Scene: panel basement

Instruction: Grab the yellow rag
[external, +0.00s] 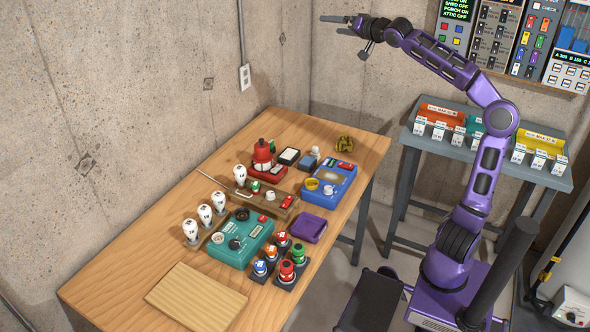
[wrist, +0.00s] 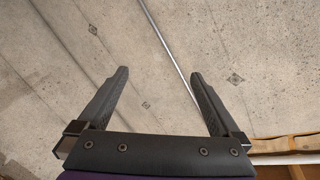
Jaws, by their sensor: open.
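The yellow rag (external: 345,144) is a small crumpled olive-yellow heap. It lies on the wooden table (external: 350,170) near its far right corner in the external view. My gripper (external: 333,24) is raised high above the table's far end, well above the rag and apart from it. In the wrist view my gripper (wrist: 162,85) has its two fingers spread with nothing between them. The wrist view faces the concrete wall, and the rag does not show there.
A blue device (external: 329,181), a red device (external: 264,160) and a purple tray (external: 306,228) stand on the table left of and in front of the rag. Concrete walls (external: 150,80) bound the table. A grey side table (external: 490,147) with coloured bins stands at the right.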

